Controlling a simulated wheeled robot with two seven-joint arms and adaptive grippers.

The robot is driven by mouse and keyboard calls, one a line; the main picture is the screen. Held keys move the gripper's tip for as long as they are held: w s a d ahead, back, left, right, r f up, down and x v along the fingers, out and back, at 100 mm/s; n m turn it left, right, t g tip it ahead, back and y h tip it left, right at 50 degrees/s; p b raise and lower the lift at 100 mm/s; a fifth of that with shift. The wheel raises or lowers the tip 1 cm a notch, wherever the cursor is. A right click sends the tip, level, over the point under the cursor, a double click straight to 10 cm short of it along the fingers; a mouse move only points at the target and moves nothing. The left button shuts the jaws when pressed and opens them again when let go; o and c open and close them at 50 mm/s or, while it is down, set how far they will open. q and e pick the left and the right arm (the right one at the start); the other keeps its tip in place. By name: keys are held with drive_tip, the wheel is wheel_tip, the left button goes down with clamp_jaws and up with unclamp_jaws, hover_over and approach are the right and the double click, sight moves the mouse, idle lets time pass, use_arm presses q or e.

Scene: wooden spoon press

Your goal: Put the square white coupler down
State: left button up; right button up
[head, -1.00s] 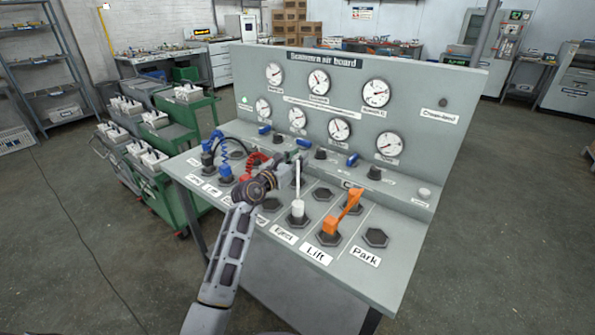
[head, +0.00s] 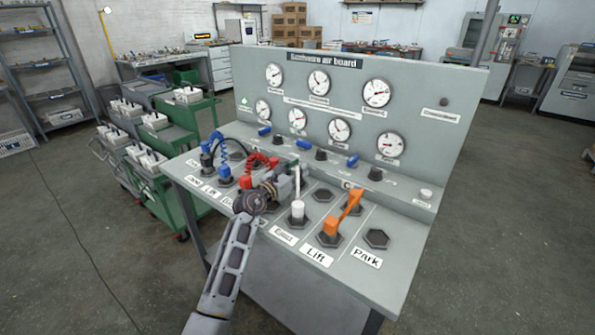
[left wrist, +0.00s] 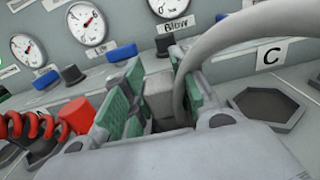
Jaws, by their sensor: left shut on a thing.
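The square white coupler (left wrist: 158,95) shows pale grey between the green pads of my left gripper (left wrist: 150,100) in the left wrist view. The gripper is shut on it. A thick grey hose (left wrist: 195,60) arches up and right from beside the coupler. A dark patch lies under the coupler; whether it touches the board cannot be told. My right gripper is not in view.
An orange coupler (head: 331,227) with its hose stands at the Lift label. An empty hexagonal socket (head: 376,238) is at Park. Red coiled hose (left wrist: 25,125) and a red coupler (left wrist: 78,115) are close left of the gripper. Gauges and blue levers (left wrist: 121,51) stand behind.

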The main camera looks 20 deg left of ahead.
use_arm(q)
drive_tip(key=o, duration=1.1)
drive_tip(key=shift+f, duration=0.1)
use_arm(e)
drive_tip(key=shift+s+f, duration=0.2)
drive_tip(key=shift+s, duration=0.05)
use_arm(q)
drive_tip(key=shift+s, duration=0.1)
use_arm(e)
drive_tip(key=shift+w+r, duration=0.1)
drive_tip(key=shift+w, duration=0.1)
use_arm(q)
drive_tip(key=shift+s+a, duration=0.2)
drive_tip(key=shift+s, duration=0.2)
drive_tip(key=shift+p+v, duration=0.4)
drive_tip(key=shift+v, duration=1.1)
drive_tip(key=shift+p+v, duration=0.3)
drive_tip(key=shift+v, duration=1.9)
drive_tip(key=shift+s+a, duration=0.25)
drive_tip(key=shift+s, duration=0.4)
drive_tip(key=shift+v, duration=1.1)
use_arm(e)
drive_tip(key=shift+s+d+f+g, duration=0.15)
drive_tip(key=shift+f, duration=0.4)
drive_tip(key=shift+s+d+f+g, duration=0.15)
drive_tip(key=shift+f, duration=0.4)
